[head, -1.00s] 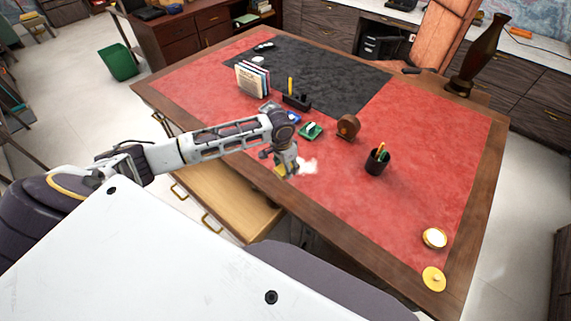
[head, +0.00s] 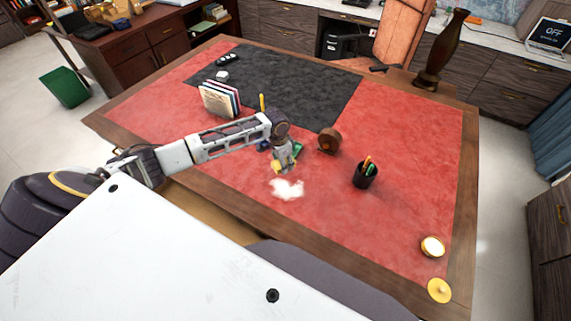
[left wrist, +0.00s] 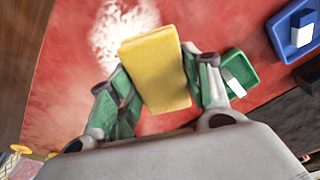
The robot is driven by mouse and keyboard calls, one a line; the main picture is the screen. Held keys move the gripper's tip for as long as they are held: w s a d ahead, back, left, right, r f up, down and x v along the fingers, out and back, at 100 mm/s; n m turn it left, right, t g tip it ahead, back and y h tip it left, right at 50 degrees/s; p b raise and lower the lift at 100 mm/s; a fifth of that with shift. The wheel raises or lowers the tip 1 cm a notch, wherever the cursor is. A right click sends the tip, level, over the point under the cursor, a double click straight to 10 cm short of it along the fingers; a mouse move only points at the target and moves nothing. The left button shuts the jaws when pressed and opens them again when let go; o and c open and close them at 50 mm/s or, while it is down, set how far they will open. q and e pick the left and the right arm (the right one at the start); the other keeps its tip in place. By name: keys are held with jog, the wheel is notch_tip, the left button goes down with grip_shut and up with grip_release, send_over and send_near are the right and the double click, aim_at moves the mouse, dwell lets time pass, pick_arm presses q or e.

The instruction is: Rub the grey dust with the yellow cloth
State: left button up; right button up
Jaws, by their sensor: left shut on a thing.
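The yellow cloth (left wrist: 155,70) is a thick block-like pad, held between the green-padded fingers of my left gripper (left wrist: 158,98) in the left wrist view. In the head view my left gripper (head: 282,166) is over the red desk top, with a bit of the yellow cloth at its tip. The dust (head: 287,189) looks whitish and lies as a patch on the red leather, just nearer to me than the gripper. It also shows in the left wrist view (left wrist: 118,32), just beyond the cloth and partly hidden by it. I cannot tell whether the cloth touches the desk. My right gripper is not in view.
A green tray (left wrist: 240,72) and a blue tray (left wrist: 303,42) lie close to the gripper. A brown round object (head: 329,141) and a black pen cup (head: 365,175) stand to the right. Upright books (head: 219,100) stand to the left.

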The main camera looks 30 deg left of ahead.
pick_arm(q)
jog(key=shift+w+a+m, duration=0.2)
jog(key=shift+w+m, duration=0.2)
jog(key=shift+w, duration=0.2)
jog(key=shift+w+f, duration=0.1)
jog(key=shift+w, duration=0.1)
jog(key=shift+w+a+m, duration=0.1)
jog(key=shift+w+m, duration=0.25)
jog(key=shift+m, duration=0.55)
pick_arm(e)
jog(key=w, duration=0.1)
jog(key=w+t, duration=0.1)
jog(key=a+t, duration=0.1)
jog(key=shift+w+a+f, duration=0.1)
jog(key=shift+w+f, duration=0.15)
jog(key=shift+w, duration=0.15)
